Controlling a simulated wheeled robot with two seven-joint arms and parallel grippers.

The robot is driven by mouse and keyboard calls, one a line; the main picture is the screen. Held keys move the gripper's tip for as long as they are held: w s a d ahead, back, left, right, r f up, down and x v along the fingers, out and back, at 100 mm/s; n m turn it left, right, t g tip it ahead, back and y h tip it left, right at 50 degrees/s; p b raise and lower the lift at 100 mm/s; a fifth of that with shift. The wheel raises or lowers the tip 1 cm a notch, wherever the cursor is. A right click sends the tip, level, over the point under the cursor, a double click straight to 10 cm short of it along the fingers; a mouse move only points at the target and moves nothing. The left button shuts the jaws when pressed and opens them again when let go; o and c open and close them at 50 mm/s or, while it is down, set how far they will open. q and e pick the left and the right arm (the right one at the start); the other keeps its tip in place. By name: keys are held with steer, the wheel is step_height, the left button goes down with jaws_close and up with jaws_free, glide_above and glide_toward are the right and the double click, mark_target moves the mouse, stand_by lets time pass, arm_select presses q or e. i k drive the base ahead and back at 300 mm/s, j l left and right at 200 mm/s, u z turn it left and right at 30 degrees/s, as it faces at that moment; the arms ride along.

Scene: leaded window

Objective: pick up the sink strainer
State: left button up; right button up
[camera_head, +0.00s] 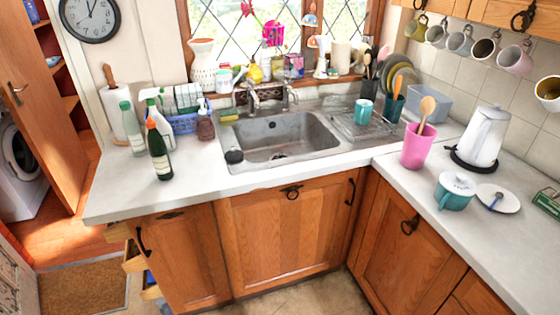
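The metal sink (290,135) is set into the counter under the window. Neither of my grippers is in view.
A dark green bottle (159,155) and a spray bottle (153,112) stand left of the sink. A soap bottle (205,125) stands behind the dark object. The tap (262,98) is at the back. A pink cup (416,147) stands right. The front left counter is clear.

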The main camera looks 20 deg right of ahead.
mark_target(280, 154)
steer(key=i+l+z, duration=0.15)
steer(key=i, duration=0.25)
steer(key=i+l+z, duration=0.15)
steer(key=i, duration=0.25)
steer(key=i+l+z, duration=0.15)
steer(key=i, duration=0.25)
steer(key=l, duration=0.1)
